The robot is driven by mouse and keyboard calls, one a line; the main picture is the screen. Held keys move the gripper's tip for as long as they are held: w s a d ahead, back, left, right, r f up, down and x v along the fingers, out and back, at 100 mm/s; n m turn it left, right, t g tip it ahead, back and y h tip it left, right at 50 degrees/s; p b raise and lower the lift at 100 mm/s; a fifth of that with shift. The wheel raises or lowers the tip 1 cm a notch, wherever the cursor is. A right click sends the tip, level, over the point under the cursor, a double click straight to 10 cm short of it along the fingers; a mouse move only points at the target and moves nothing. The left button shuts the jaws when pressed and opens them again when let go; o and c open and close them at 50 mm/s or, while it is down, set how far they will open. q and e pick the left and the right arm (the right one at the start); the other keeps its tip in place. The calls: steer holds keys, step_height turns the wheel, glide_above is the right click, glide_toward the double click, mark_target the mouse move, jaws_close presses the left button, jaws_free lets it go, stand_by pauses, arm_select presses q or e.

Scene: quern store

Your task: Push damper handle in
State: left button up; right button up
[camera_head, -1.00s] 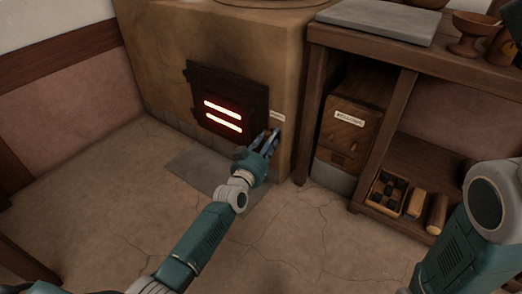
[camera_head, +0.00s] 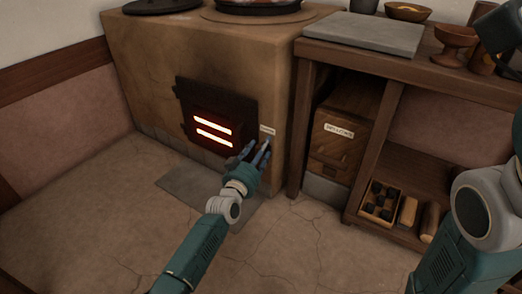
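The clay stove (camera_head: 150,60) has a dark iron fire door (camera_head: 190,98) with two glowing slots. A small white label (camera_head: 267,130) is on the stove front, right of the door; its text is too small to read surely. My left gripper (camera_head: 257,150) is just below this label, close to the stove front, with its fingers apart. The damper handle is not clearly visible; the fingers cover the spot below the label. I cannot tell whether they touch it. A dark part of my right arm (camera_head: 500,28) shows at the top right edge, perhaps its gripper.
A wooden shelf unit (camera_head: 300,110) stands right of the stove, with a labelled wooden box (camera_head: 338,135) inside. A divided tray (camera_head: 378,213) of dark lumps is on its low shelf. A grey slab (camera_head: 365,32) and bowls (camera_head: 408,12) are on top. The floor at left is clear.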

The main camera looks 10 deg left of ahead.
arm_select(q)
step_height(320, 180, up, 10)
steer(key=shift+f, duration=0.2)
